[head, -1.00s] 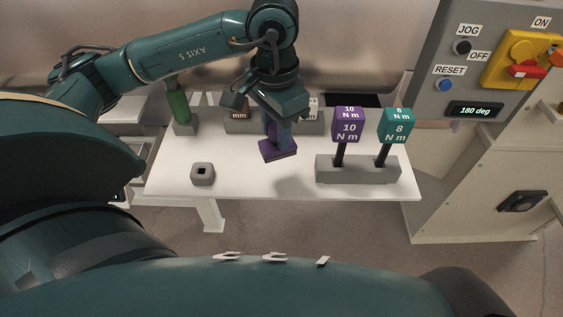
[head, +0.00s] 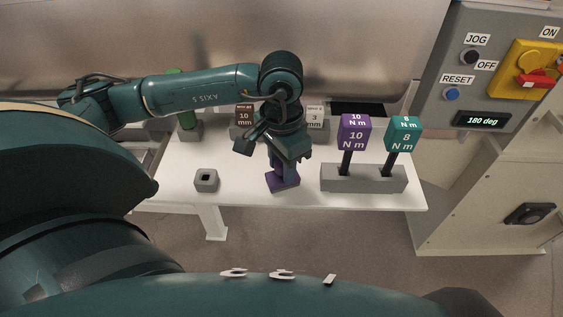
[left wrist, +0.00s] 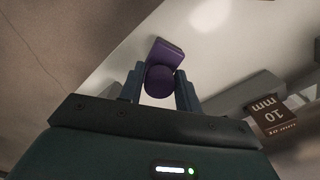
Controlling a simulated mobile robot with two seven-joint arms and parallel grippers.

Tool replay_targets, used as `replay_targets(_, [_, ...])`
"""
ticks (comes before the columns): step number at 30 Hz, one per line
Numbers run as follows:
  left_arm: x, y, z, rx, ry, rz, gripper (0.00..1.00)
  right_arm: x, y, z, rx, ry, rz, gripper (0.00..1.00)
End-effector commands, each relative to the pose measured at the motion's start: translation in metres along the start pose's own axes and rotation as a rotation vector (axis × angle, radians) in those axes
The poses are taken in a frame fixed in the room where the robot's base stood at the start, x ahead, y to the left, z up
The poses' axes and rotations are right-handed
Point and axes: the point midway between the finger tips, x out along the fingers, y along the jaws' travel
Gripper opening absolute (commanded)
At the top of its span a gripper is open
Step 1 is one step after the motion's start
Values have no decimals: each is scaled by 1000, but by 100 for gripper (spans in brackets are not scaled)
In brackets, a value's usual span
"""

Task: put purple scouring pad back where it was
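The purple scouring pad (head: 284,183) is a flat purple block with a rounded purple grip on top. In the head view it is under my left gripper (head: 281,165), low over the white table (head: 240,190), near its front middle. I cannot tell whether it touches the table. In the left wrist view the pad (left wrist: 168,53) shows beyond its round grip, which sits between the two fingers of my left gripper (left wrist: 160,85). The fingers appear closed on the grip from both sides. My right gripper is not in view.
A small grey square holder (head: 206,181) stands left of the pad. A grey rack (head: 362,179) with the purple 10 N m tool (head: 354,133) and teal 8 N m tool (head: 403,135) stands right.

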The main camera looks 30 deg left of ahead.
Motion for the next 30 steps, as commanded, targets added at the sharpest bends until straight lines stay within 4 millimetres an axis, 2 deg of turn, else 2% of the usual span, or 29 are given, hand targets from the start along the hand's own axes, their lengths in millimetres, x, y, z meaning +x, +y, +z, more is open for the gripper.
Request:
replay_targets(1, [-1,0,0,0,0,0,38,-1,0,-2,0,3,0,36])
replay_targets(6, [-1,0,0,0,0,0,51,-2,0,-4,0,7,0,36])
replay_targets(13, [-1,0,0,-1,0,-1,51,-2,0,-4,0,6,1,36])
replay_targets(17, [-8,0,0,-1,1,-1,51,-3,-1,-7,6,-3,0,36])
replay_targets(23, [-46,-1,-1,0,7,-2,51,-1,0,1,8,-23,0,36])
replay_targets(30, [-96,0,-1,1,4,-1,51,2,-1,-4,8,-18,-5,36])
